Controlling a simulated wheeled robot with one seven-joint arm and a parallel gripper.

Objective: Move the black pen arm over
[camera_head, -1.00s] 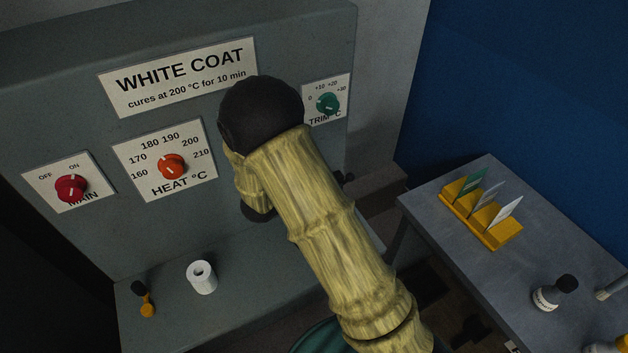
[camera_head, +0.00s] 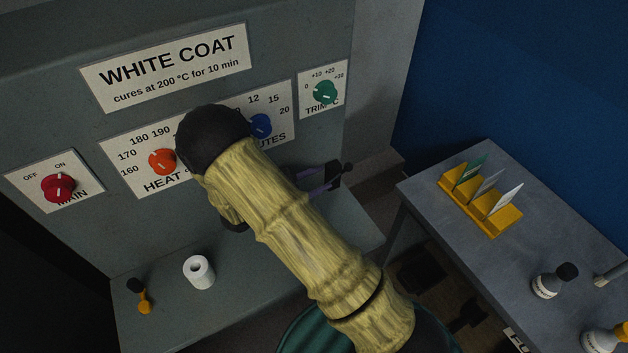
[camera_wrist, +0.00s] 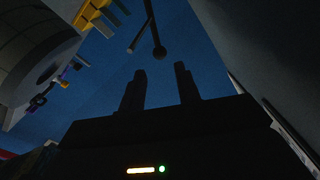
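A dark bracket-like part (camera_head: 314,178) sticks out from the lower right of the grey panel, with a small black ball-ended piece (camera_head: 347,167) at its right. This may be the black pen arm; its full shape is unclear. In the wrist view, a thin dark stalk with a ball end (camera_wrist: 158,52) shows beyond my fingers, apart from them. My gripper (camera_wrist: 160,82) has its two dark fingers apart with nothing visible between them. In the head view my arm covers the panel's middle, and I cannot make out my gripper there.
The grey panel carries a red MAIN knob (camera_head: 58,187), orange HEAT knob (camera_head: 162,162), blue minutes knob (camera_head: 261,125) and green TRIM knob (camera_head: 325,93). A white roll (camera_head: 199,272) stands on the ledge. A side table (camera_head: 430,205) holds a yellow card rack (camera_head: 480,212) and bottles.

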